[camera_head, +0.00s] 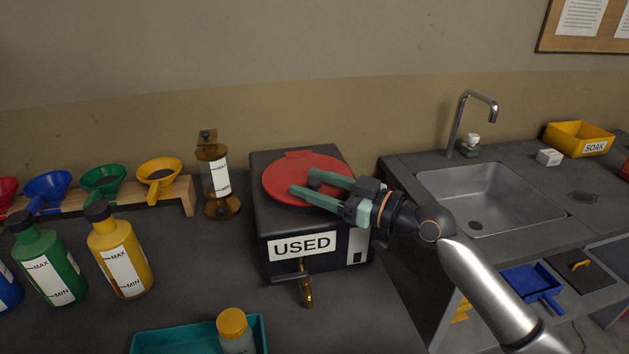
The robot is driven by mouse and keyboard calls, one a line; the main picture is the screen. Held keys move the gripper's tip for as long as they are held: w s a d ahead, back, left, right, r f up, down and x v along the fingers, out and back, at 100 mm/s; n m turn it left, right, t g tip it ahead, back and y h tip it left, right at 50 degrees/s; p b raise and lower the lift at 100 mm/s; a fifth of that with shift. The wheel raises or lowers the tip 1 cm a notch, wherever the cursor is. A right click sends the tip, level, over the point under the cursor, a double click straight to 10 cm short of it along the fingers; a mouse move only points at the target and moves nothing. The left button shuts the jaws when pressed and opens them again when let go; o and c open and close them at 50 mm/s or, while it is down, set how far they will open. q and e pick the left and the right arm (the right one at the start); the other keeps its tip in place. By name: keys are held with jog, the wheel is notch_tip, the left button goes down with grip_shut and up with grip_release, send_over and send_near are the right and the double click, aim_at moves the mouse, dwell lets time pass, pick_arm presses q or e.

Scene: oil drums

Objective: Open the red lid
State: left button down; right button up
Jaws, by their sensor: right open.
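The red lid (283,185) is a round disc with a small tab at its back edge. It lies flat on top of a black box-shaped drum (264,221) labelled USED, which has a brass tap at its front. My right gripper (302,183), with green fingers, reaches in from the right over the lid. My left gripper is not in view.
A glass dispenser (217,182) stands close left of the drum. Green (46,262) and yellow (121,252) bottles stand farther left, before a rack of coloured funnels. A teal tray (178,339) with a yellow-capped jar is in front. A sink (490,198) lies to the right.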

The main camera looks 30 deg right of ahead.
grip_shut()
dwell(0.5)
dwell(0.9)
